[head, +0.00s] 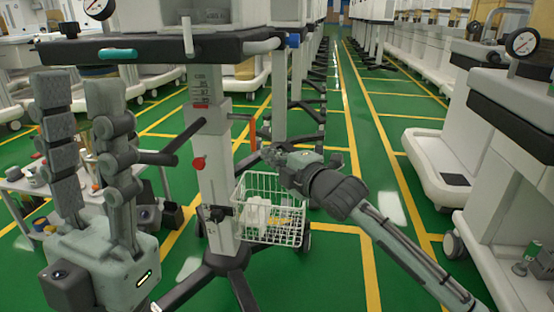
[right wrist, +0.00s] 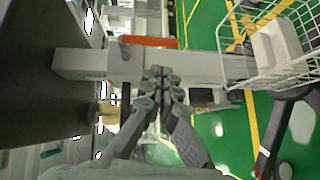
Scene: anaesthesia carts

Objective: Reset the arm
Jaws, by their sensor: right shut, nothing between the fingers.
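My right arm (head: 390,235) comes in from the lower right in the head view and reaches toward the cart's white column. My right gripper (head: 275,150) is in front of the column's right side, above the wire basket. In the right wrist view the right gripper (right wrist: 162,78) has its fingertips together with nothing between them. The pale column (right wrist: 85,65) lies across the picture behind the fingertips; I cannot tell whether they touch it. My left gripper (head: 78,82) stands upright at the left of the head view, its two fingers apart and empty.
A white wire basket (head: 270,222) hangs on the cart column (head: 217,190); it also shows in the right wrist view (right wrist: 265,75). The dark-edged cart top (head: 150,46) is above. More carts (head: 500,140) line the right. Green floor (head: 335,270) is clear between the rows.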

